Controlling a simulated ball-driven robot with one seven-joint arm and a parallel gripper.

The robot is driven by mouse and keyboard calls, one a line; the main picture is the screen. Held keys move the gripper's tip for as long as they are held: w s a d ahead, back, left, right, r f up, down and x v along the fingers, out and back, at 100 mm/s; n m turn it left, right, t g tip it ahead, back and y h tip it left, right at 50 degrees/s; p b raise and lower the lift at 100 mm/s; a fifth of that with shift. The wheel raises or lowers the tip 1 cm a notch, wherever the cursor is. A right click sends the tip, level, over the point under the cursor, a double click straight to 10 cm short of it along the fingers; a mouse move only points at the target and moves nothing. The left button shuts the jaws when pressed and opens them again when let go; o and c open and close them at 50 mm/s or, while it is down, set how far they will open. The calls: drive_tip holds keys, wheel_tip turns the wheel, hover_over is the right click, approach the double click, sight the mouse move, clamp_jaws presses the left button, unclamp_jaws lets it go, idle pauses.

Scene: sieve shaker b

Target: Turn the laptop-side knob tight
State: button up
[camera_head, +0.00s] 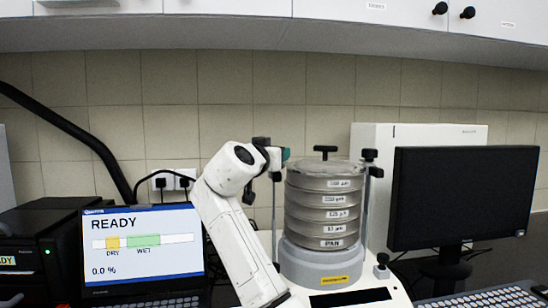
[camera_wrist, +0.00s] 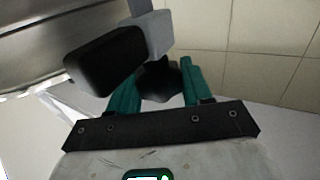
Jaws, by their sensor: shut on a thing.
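The sieve shaker (camera_head: 322,262) stands right of centre in the head view with its labelled sieves (camera_head: 323,210) stacked upright. The laptop (camera_head: 145,245) is at its left, its screen reading READY and 0.0 %. My gripper (camera_head: 286,154) is at the upper left of the stack, on the laptop side. In the wrist view, my gripper's teal fingers (camera_wrist: 160,72) are shut on a dark lobed knob (camera_wrist: 158,84), one finger at each side. A black block and a grey block show just beyond it. In the head view the knob is hidden by my gripper.
A right-hand clamp with a black knob (camera_head: 370,154) stands at the other side of the stack. A black monitor (camera_head: 463,197) and keyboard (camera_head: 490,299) are at the right, a white box (camera_head: 440,138) behind. Wall cabinets (camera_head: 240,25) hang above.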

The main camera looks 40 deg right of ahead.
drive_tip(key=m+g+h, duration=0.1)
drive_tip(key=g, duration=0.1)
drive_tip(key=m+g+p, duration=0.1)
drive_tip(key=m+g, duration=0.1)
drive_tip(key=g, duration=0.1)
drive_tip(key=shift+w+r+h, duration=0.1)
drive_tip(key=shift+r+h, duration=0.05)
drive_tip(key=shift+h, duration=0.25)
drive_tip(key=shift+m+g+p, duration=0.45)
drive_tip(key=shift+m+g, duration=0.45)
drive_tip(key=shift+g, duration=0.3)
drive_tip(key=shift+m+g, duration=0.3)
drive_tip(key=o, duration=1)
drive_tip(key=shift+c, duration=0.2)
drive_tip(key=a+b, duration=0.1)
drive_tip(key=a, duration=1)
drive_tip(key=shift+b, duration=0.3)
